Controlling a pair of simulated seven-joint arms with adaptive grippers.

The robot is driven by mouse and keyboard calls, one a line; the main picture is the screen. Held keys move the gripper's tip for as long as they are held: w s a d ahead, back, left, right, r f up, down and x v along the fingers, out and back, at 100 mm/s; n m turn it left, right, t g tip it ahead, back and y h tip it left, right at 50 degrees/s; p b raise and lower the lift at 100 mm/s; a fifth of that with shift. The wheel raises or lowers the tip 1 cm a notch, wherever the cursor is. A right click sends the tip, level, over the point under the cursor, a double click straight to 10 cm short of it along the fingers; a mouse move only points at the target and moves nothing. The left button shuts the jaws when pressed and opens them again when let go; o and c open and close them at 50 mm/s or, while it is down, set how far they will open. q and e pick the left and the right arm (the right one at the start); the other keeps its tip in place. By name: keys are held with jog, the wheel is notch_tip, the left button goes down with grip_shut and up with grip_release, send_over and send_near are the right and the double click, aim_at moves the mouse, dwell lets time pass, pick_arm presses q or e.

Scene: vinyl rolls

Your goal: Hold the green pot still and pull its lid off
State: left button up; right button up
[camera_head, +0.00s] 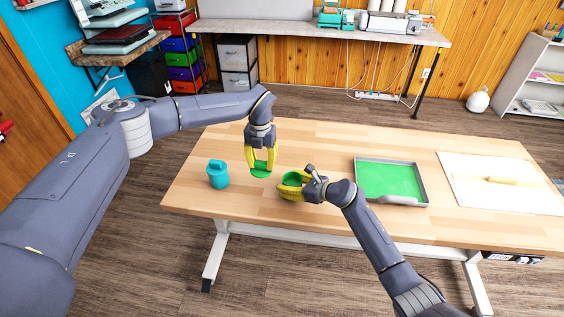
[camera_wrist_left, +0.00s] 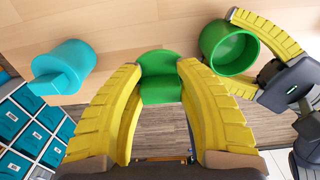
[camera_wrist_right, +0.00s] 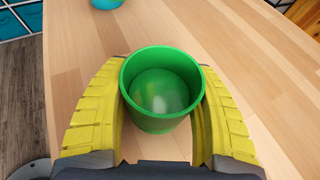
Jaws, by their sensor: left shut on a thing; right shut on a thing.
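The green pot (camera_head: 292,179) is upright on the table, open at the top and empty inside. My right gripper (camera_head: 291,188) is shut around its sides; the right wrist view shows a yellow finger on each side of the pot (camera_wrist_right: 162,88). The green lid (camera_head: 260,170) is apart from the pot, to its left. My left gripper (camera_head: 261,160) is shut on the lid, pointing down. In the left wrist view the lid (camera_wrist_left: 160,75) is between the yellow fingers and the open pot (camera_wrist_left: 229,47) is to its right.
A teal lidded pot (camera_head: 218,176) stands left of the green lid on the wooden table (camera_head: 310,140). A grey tray with a green floor (camera_head: 390,180) and a white board (camera_head: 490,170) with a yellow object (camera_head: 501,180) lie to the right. The table behind the pot is clear.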

aim_at(255, 188)
pick_arm(q)
jog(key=a, duration=0.3)
jog(key=shift+s+a+f, duration=0.25)
jog(key=shift+a+f, duration=0.05)
jog(key=shift+f, duration=0.05)
jog(key=shift+d+m, duration=0.2)
jog(key=shift+m, duration=0.2)
jog(key=shift+f, duration=4.2)
jog(key=shift+f, duration=0.3)
jog(key=o, duration=1.2)
jog(key=shift+o, duration=0.4)
